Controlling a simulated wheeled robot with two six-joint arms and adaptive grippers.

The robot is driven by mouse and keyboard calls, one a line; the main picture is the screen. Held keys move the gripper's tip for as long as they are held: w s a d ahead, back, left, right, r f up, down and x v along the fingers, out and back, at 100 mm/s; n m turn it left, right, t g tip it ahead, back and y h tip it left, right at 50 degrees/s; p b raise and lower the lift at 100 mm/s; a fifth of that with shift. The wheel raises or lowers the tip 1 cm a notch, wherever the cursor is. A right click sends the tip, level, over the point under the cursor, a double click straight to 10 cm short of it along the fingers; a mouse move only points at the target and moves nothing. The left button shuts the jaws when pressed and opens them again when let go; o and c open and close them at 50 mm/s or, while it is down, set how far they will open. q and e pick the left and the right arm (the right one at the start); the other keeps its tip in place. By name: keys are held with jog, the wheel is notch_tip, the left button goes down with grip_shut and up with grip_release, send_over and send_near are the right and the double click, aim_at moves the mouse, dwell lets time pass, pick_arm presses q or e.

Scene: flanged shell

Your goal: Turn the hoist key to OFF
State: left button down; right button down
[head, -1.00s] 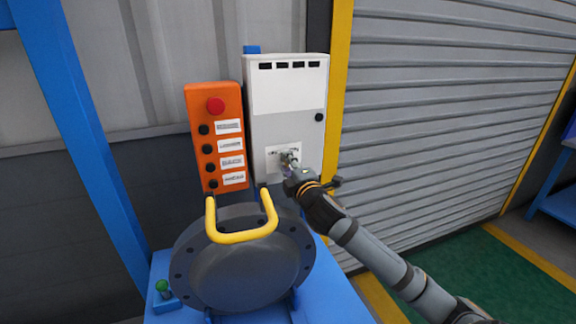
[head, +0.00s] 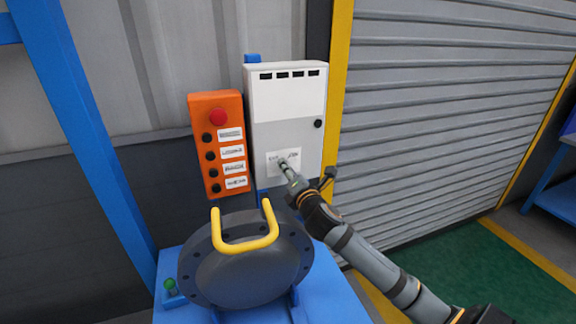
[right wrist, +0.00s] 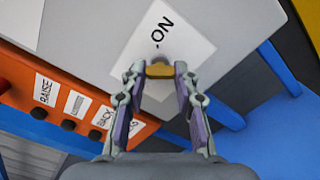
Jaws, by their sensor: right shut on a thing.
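The hoist key shows in the right wrist view as a small yellow-brown piece (right wrist: 160,71) on a white label plate (right wrist: 188,42). The word ON is readable above the key; other lettering on the plate is hidden. The plate also shows on the front of the grey control box (head: 312,135) in the head view. My right gripper (right wrist: 159,72) is shut on the key, a fingertip on each side of it. In the head view the right gripper (head: 286,164) reaches the plate from the lower right and covers the key. My left gripper is not in view.
An orange pendant (head: 217,142) with a red button and several black buttons hangs left of the box. A dark flanged shell (head: 245,270) with a yellow handle (head: 245,246) stands below on a blue stand (head: 335,300). A grey shutter (head: 440,110) is to the right.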

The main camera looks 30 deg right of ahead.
jog(key=shift+n+p, duration=0.45)
jog(key=shift+n, duration=0.35)
jog(key=shift+f, duration=0.1)
jog(key=c, duration=1)
grip_release()
jog(key=v, duration=0.7)
jog(key=shift+s, duration=0.25)
